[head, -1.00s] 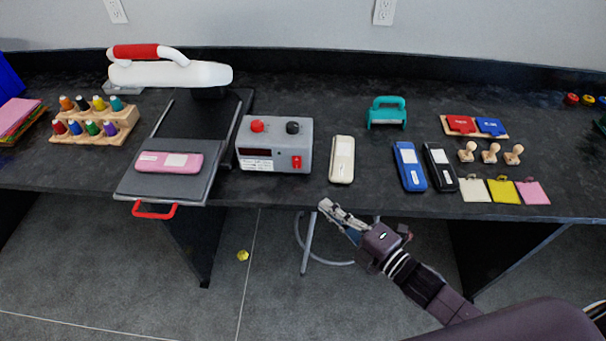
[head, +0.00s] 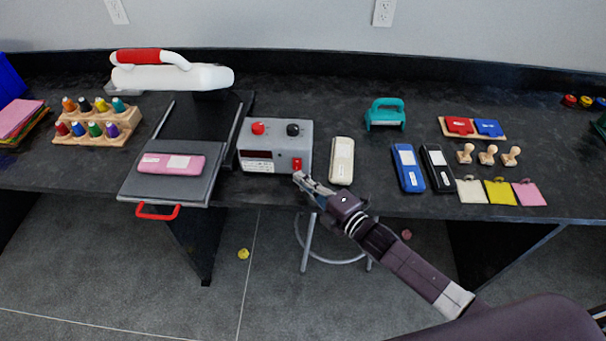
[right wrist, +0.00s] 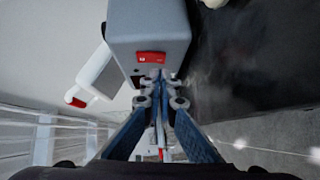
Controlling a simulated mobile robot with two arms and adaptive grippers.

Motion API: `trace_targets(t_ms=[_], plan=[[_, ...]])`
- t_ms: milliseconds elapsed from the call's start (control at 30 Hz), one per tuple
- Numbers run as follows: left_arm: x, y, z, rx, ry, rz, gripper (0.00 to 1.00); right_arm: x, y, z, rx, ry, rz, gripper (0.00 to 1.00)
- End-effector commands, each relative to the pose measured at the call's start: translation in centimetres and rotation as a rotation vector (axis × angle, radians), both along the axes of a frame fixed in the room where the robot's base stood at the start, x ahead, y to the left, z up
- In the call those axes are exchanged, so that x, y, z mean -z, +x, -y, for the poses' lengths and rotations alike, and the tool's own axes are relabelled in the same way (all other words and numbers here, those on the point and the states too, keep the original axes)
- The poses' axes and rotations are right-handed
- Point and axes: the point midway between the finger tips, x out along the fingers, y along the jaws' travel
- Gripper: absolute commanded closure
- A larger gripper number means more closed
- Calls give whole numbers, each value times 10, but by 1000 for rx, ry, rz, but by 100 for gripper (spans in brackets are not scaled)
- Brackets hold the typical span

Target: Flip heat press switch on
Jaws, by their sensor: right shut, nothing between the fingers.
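The heat press (head: 160,77) has a white arm with a red handle and a grey lower plate. Its grey control box (head: 262,135) stands to the right of the plate, with a red knob, a black knob and a dark display. The red switch (head: 297,164) is at the box's lower right front; it also shows in the right wrist view (right wrist: 151,57). My right gripper (head: 299,178) is shut and empty, its tips just below the switch in the head view. In the right wrist view the fingertips (right wrist: 153,77) are close under the switch; contact is unclear. My left gripper is out of view.
A cream case (head: 341,160) lies just right of the box and my gripper. A pink case (head: 170,163) rests on the press plate. Blue (head: 408,167) and black (head: 438,172) cases lie further right. A stool (head: 306,250) stands below the table edge.

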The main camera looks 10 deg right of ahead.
Motion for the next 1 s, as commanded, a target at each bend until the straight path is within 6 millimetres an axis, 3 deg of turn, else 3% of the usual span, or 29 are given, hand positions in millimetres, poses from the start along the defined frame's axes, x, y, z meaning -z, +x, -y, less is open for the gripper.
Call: trace_targets(t_ms=[200, 567, 800, 1000], plan=[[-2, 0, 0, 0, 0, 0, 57, 2, 12, 4, -1, 1, 0, 100], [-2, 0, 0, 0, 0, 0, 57, 3, 14, 4, 0, 1, 0, 100], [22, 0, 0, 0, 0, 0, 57, 11, 19, 6, 0, -12, 52, 100], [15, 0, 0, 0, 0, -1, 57, 4, 19, 6, 0, -15, 56, 100]])
